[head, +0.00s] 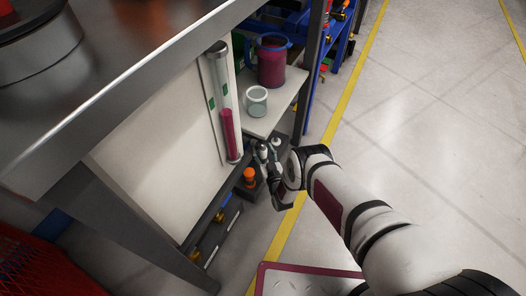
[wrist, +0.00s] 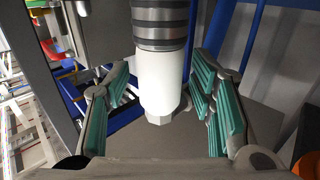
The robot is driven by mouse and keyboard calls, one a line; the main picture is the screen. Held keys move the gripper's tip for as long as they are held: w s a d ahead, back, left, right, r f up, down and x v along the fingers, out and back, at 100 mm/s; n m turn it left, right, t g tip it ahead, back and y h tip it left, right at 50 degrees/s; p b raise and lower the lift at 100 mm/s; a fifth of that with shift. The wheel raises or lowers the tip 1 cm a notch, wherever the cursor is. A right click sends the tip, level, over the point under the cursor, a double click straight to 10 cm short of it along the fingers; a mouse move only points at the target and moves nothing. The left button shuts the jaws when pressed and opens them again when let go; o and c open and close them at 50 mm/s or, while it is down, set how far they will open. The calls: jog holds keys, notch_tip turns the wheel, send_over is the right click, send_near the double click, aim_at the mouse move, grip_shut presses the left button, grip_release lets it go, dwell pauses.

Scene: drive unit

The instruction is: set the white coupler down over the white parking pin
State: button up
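The white coupler (wrist: 162,72) shows in the wrist view as a white cylinder with a grey ribbed collar above and a faceted lower end. It looks upright. My gripper (wrist: 163,110) is open, with teal-padded fingers on both sides of the coupler and visible gaps to each. In the head view, my gripper (head: 274,180) is low beside the bench end, and a small white-and-dark fitting (head: 262,152) stands next to it. The white parking pin cannot be made out. Whether the coupler's lower end touches anything is unclear.
An orange fitting (head: 249,177) stands left of my gripper; orange also shows at the wrist view's lower right (wrist: 308,165). Open floor (head: 440,120) lies to the right.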

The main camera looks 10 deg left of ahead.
jog(key=shift+s, duration=0.15)
jog(key=shift+s+d+f, duration=0.1)
jog(key=shift+s+d, duration=0.05)
jog(key=shift+s, duration=0.1)
jog(key=v, duration=1.1)
jog(key=shift+s+d, duration=0.15)
